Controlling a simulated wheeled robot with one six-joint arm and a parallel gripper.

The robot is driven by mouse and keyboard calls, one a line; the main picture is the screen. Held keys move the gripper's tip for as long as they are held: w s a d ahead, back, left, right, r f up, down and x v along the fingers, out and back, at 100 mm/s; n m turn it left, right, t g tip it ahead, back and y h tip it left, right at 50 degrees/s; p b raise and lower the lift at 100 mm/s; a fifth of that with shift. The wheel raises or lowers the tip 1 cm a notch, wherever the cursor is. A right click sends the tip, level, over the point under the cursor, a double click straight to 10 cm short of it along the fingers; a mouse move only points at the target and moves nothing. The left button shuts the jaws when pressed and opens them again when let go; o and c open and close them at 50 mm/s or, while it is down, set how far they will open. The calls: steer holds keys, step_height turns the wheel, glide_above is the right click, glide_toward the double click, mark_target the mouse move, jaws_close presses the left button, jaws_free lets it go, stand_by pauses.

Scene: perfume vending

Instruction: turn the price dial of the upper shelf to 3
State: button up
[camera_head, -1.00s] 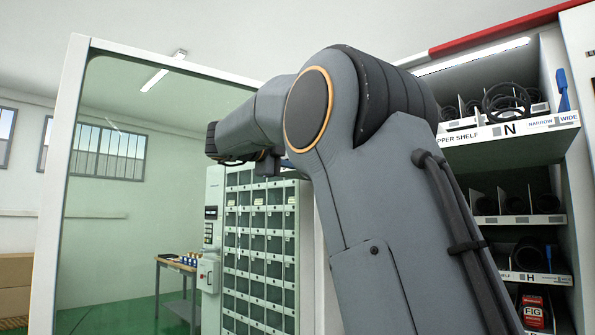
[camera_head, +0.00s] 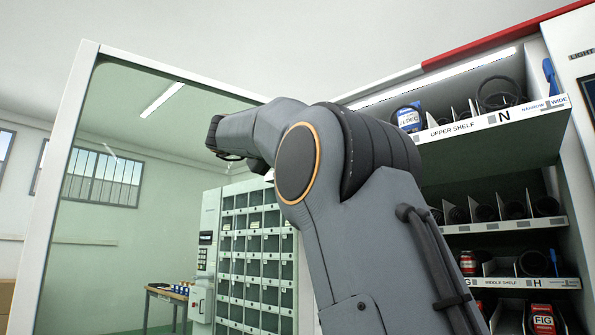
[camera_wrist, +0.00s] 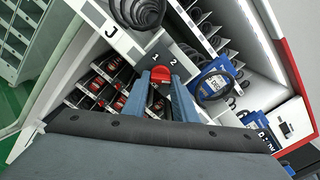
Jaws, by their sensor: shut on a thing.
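The price dial (camera_wrist: 157,84) shows in the wrist view as a small red knob between the two blue-grey fingers of my gripper (camera_wrist: 160,76). My gripper is shut on it. The digits 1 and 2 are printed on the panel just beyond the knob. The digit 3 cannot be made out, and which digit the dial points at cannot be told. The upper shelf (camera_head: 463,127) shows at the right in the head view, with its label and the letter N on the front rail. My gripper and the dial are hidden in that view.
In the wrist view, a dark coil (camera_wrist: 143,12) stands near the letter J, and a blue box (camera_wrist: 213,82) sits behind a coil to the right. In the head view, a glass panel (camera_head: 130,130) stands at left and a locker cabinet (camera_head: 250,235) behind it.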

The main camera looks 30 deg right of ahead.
steer(key=shift+f+m+b, duration=0.15)
steer(key=shift+m+b, duration=0.3)
steer(key=shift+m, duration=0.25)
steer(key=o, duration=1)
steer(key=shift+o, duration=0.2)
steer(key=b+v, duration=0.1)
steer(key=v, duration=0.6)
steer(key=shift+s+a, duration=0.15)
steer(key=shift+a, duration=0.2)
